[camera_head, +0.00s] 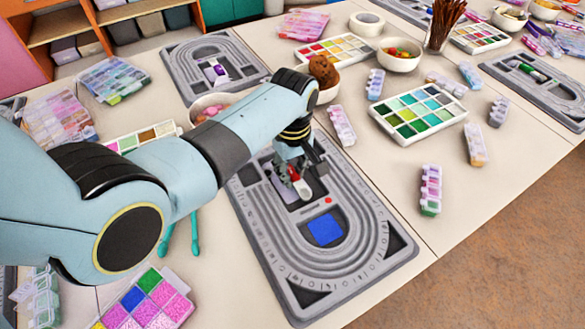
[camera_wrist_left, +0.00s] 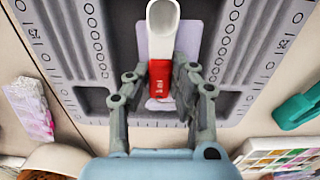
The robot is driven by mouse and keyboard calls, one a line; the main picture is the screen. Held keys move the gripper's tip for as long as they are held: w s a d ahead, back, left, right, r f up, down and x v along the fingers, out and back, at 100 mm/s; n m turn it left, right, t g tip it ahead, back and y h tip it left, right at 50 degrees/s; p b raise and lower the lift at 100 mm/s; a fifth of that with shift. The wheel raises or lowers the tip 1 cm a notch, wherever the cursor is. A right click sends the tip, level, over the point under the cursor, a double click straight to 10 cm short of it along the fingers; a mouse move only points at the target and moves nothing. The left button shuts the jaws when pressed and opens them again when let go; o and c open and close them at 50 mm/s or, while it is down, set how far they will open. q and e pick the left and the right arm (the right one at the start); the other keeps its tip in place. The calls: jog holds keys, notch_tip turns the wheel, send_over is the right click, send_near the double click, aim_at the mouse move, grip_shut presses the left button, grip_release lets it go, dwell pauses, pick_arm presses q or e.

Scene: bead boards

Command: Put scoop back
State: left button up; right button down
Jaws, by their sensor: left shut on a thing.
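The scoop (camera_head: 302,188) has a red handle and a white bowl. It is over the upper middle part of the grey bead board (camera_head: 383,272). In the left wrist view the scoop (camera_wrist_left: 161,78) points its white bowl to the top of the picture, with a pale lilac patch behind it. My left gripper (camera_head: 293,176) is shut on the red handle, one finger on each side. I cannot tell whether the scoop touches the board. My right gripper is in neither view.
A blue square (camera_head: 325,229) and a small red piece lie on the same board. A teal tool (camera_wrist_left: 299,108) lies beside the board. A bowl (camera_head: 205,107) and a palette of green and blue squares (camera_head: 418,113) stand nearby. Bare table shows right of the board.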

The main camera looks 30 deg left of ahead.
aim_at(293, 174)
pick_arm(q)
jog(key=o, duration=0.9)
notch_tip(293, 174, up, 13)
jog(key=shift+r+p, duration=0.1)
jog(key=shift+p, duration=1.05)
